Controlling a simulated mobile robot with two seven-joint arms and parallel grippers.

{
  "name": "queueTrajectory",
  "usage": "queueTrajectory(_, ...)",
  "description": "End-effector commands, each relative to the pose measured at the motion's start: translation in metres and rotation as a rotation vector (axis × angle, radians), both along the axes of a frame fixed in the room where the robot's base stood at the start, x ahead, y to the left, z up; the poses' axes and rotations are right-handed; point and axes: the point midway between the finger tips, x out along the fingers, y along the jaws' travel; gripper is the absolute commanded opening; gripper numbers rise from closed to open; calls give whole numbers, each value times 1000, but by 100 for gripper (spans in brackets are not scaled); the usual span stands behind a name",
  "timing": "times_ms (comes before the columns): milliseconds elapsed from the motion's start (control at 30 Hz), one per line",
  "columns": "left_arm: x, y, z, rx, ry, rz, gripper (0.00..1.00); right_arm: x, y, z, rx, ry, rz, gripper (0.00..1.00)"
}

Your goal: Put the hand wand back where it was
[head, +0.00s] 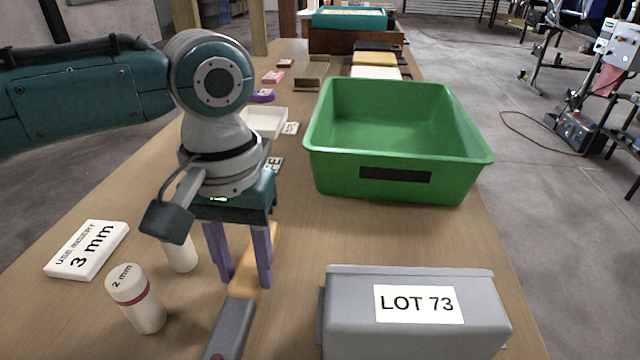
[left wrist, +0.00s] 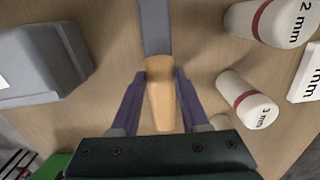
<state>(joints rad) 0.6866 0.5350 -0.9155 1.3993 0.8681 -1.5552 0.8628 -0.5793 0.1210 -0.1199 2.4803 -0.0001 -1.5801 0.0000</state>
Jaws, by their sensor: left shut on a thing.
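The hand wand has a grey body (head: 231,328) and a tan handle (head: 243,284). My left gripper (head: 246,280) points down with its purple fingers on either side of the handle, shut on it. In the left wrist view the tan handle (left wrist: 161,105) lies between the fingers (left wrist: 162,76), and the grey body (left wrist: 154,28) runs out of the top edge. The wand is at or close above the table; I cannot tell whether it touches. My right gripper is not in view.
A grey box labelled LOT 73 (head: 415,335) stands right of the wand. A 2 mm cylinder (head: 136,300), a 3 mm cylinder (head: 181,256) and a 3 mm card block (head: 86,250) stand left. A green bin (head: 330,170) is behind. Bare table lies between bin and box.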

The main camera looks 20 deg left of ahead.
Motion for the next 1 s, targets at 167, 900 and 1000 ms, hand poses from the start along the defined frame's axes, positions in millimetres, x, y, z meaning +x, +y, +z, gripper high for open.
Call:
queueTrajectory(167,0,0,-2,0,0,0,56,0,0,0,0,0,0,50)
queueTrajectory(900,3,0,53,-1,-3,-1,74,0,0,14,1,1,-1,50)
queueTrajectory(1000,4,1,75,0,-4,-1,74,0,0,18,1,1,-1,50)
